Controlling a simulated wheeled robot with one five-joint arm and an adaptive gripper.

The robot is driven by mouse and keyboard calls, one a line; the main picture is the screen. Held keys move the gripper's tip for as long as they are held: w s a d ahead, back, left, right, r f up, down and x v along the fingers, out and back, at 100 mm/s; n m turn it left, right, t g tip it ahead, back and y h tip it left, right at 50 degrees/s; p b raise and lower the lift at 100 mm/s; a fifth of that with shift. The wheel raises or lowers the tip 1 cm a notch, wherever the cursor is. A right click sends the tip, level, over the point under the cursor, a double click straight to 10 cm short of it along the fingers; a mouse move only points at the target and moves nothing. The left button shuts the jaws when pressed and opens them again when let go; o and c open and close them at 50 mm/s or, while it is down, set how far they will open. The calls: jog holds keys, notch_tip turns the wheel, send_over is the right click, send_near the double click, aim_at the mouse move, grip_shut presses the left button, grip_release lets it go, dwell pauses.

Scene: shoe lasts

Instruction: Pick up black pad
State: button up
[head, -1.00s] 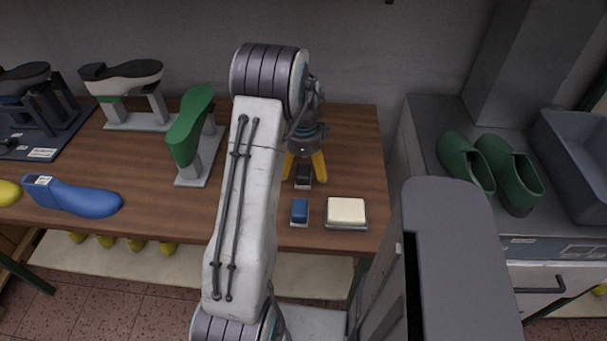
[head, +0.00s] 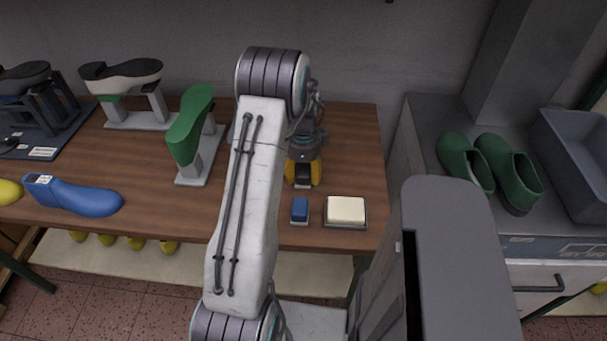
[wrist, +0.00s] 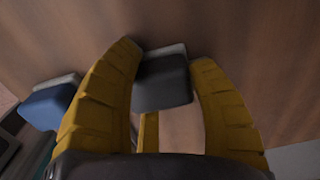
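The black pad (head: 304,171) is a small dark block on a grey base, on the wooden table near its right end. It shows in the wrist view (wrist: 163,84) between the two yellow fingers. My gripper (head: 304,178) points down over the pad, with one finger on each side. The pad appears to be still at table level. Its lower contact is partly hidden by the fingers.
A blue pad (head: 299,208) and a cream pad (head: 346,210) lie just in front. A green shoe last on a stand (head: 191,130) and a blue last (head: 75,196) are to the left. Green clogs (head: 467,160) stand on the grey cabinet at right.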

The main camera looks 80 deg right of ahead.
aim_at(303, 169)
jog(key=c, duration=0.7)
jog(key=shift+r, duration=0.15)
jog(key=shift+r, duration=0.6)
notch_tip(303, 169, up, 3)
jog(key=shift+f+b, duration=0.15)
jog(key=shift+b, duration=0.15)
jog(key=s+a+r, duration=0.2)
jog(key=s, duration=0.1)
jog(key=s+a+r+b, duration=0.1)
jog(key=s+a+r, duration=0.1)
jog(key=s, duration=0.1)
jog(key=s+a+r, duration=0.2)
jog(key=s+r, duration=0.1)
jog(key=s, duration=0.1)
